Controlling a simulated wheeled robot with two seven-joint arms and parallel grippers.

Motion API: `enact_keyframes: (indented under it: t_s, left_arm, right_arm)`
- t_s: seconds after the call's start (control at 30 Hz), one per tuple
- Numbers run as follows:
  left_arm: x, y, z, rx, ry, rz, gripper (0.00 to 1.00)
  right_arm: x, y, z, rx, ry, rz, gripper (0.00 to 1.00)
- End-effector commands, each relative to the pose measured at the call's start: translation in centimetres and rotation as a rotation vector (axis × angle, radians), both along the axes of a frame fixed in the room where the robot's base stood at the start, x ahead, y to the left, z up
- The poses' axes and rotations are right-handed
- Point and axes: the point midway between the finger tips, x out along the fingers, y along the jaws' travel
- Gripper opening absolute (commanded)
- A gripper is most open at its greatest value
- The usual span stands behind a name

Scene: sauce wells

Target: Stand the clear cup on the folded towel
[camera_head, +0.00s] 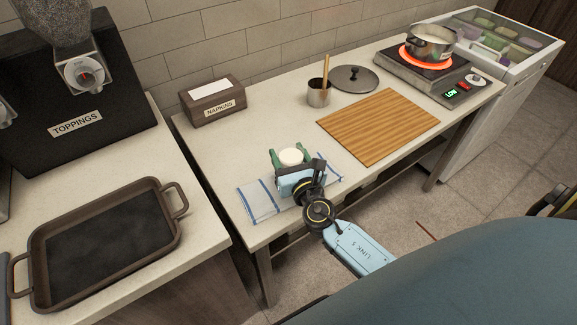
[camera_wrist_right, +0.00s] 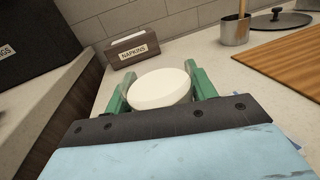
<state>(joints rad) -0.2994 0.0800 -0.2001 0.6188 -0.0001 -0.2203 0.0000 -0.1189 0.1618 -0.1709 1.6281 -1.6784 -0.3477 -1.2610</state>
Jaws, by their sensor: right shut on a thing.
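The folded towel (camera_head: 258,203), white with blue stripes, lies at the front left of the steel-framed counter; my right gripper hides its middle. My right gripper (camera_head: 290,157), with green fingers, is shut on a round, white-topped thing (camera_head: 291,156). In the wrist view this thing (camera_wrist_right: 160,88) sits between both fingers and looks like an opaque white disc or filled cup top, not clear. Its lower part is hidden. It appears over or just behind the towel's back edge; I cannot tell whether it touches anything. My left gripper is not in view.
A napkin box (camera_head: 214,104) stands behind, left of a metal pot with a stick (camera_head: 318,96). A lid (camera_head: 355,79) and wooden board (camera_head: 378,127) lie to the right. A pot (camera_head: 431,43) sits on a glowing burner. A tray (camera_head: 172,240) is on the left counter.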

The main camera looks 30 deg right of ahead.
Motion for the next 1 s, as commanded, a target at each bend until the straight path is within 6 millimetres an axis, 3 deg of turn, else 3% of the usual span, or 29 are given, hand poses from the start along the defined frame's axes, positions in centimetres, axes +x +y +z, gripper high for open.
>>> enact_keyframes:
  t_s: [0.03,0.17,0.47,0.8,0.97,1.0]
  left_arm:
    - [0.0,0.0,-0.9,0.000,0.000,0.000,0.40]
    - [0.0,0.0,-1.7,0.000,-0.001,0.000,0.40]
    - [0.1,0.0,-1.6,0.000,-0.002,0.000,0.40]
    - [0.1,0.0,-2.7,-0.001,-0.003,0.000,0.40]
    - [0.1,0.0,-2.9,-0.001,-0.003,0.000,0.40]
    - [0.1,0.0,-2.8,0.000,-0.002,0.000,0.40]
  right_arm:
    - [0.0,0.0,-1.2,-0.001,0.000,0.001,0.27]
    - [0.0,0.0,-2.5,-0.001,0.000,0.001,0.27]
    - [0.0,0.0,-2.6,0.000,-0.001,0.000,0.27]
    - [-0.1,0.0,-3.9,0.001,0.004,0.001,0.27]
    - [-0.2,0.1,-4.3,0.002,0.010,0.002,0.17]
    - [-0.2,0.1,-4.4,0.002,0.012,0.003,0.58]
